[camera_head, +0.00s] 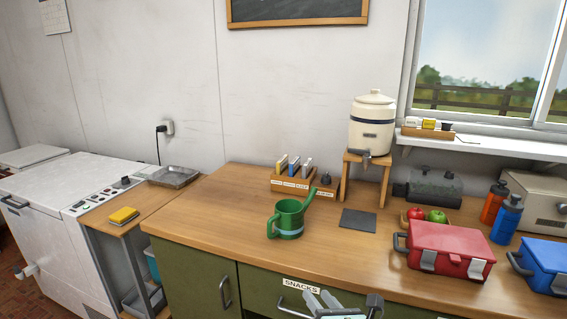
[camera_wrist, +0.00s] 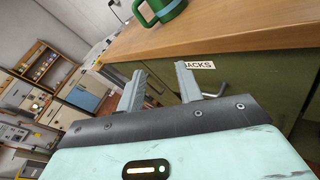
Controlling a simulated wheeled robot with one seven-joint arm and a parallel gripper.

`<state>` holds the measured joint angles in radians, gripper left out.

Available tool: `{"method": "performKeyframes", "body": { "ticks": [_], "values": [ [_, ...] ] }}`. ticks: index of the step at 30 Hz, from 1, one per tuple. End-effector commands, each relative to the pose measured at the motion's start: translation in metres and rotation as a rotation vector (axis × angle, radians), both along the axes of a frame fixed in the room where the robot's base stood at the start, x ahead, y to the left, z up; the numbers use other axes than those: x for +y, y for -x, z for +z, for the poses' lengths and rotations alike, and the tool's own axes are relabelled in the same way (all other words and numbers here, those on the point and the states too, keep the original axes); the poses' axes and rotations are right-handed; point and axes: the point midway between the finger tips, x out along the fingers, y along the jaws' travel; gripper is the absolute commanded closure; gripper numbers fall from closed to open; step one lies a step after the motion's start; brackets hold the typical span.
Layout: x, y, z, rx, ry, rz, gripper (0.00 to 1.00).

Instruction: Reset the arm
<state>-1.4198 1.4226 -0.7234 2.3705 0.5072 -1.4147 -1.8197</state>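My gripper (camera_head: 343,303) is at the bottom of the head view, in front of the counter's front edge, near the drawer labelled SNACKS. In the wrist view my gripper (camera_wrist: 162,88) has its two grey fingers spread apart with nothing between them. A green watering can (camera_head: 289,219) with a light band stands upright on the counter, behind and left of my gripper. Its lower part also shows at the top of the wrist view (camera_wrist: 165,8), beyond the fingers and not touching them.
The wooden counter (camera_head: 225,205) also bears a red lunch box (camera_head: 445,250), a blue lunch box (camera_head: 545,265), bottles (camera_head: 507,218), a dispenser on a stand (camera_head: 372,122) and a card holder (camera_head: 292,183). A yellow sponge (camera_head: 123,215) lies on the side table. The counter's left part is clear.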

Motion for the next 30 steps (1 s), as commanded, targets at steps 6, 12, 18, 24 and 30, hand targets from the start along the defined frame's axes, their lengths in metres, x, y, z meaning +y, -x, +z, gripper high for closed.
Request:
{"method": "performKeyframes", "body": {
  "ticks": [6,12,18,24,30],
  "values": [
    [-0.025,0.002,-0.020,0.264,-0.231,-0.246,0.64],
    [-0.037,0.027,-0.039,0.626,-0.575,-0.585,0.64],
    [-0.022,0.072,-0.028,0.984,-0.905,-0.923,0.64],
    [-0.004,0.119,0.020,1.262,-1.132,-1.217,0.64],
    [-0.005,0.166,0.085,1.414,-1.249,-1.488,0.64]
  ]
}}
